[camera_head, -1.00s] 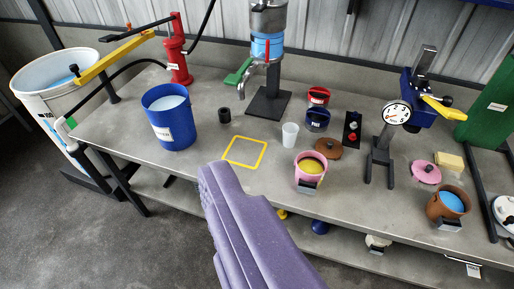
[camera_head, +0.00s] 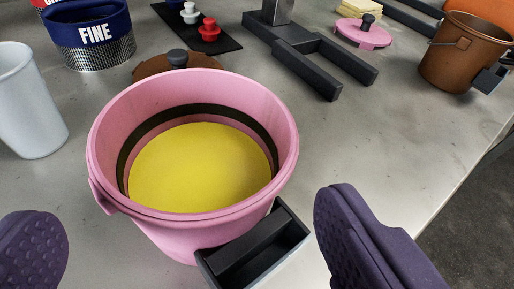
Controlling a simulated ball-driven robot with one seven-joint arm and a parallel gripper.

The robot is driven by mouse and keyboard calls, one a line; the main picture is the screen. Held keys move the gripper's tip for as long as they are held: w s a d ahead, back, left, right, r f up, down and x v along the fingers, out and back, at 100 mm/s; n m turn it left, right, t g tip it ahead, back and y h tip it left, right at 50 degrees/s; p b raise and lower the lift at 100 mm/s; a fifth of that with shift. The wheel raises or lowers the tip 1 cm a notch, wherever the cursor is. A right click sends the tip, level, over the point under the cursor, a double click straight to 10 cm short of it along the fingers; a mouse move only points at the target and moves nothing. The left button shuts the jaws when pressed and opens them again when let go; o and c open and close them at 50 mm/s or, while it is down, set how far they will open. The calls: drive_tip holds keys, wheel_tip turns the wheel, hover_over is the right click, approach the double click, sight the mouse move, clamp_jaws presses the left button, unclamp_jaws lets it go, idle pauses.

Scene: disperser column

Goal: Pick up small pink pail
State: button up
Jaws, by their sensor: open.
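The small pink pail (camera_head: 180,235) stands upright on the grey bench, large in the middle of the view. It holds a yellow content (camera_head: 200,168), and a dark band runs around its inner wall. A dark grey box-like bracket (camera_head: 255,248) sits at its front right side. My gripper (camera_head: 190,240) is open, with one purple padded finger at the lower left and the other at the lower right. The pail lies between and beyond the two fingers. I see no contact between the fingers and the pail.
A white cup (camera_head: 28,105) stands left of the pail. A blue "FINE" container (camera_head: 90,35) and a brown lid (camera_head: 150,68) are behind it. A dark forked stand base (camera_head: 310,55), a pink lid (camera_head: 362,35) and a brown pail (camera_head: 462,55) lie right. The bench edge (camera_head: 470,170) runs along the right.

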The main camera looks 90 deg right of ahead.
drive_tip(key=b, duration=0.3)
approach(203, 113)
drive_tip(key=x, duration=0.4)
drive_tip(key=shift+d+f, duration=0.2)
drive_tip(key=shift+r, duration=0.1)
drive_tip(key=c, duration=0.9)
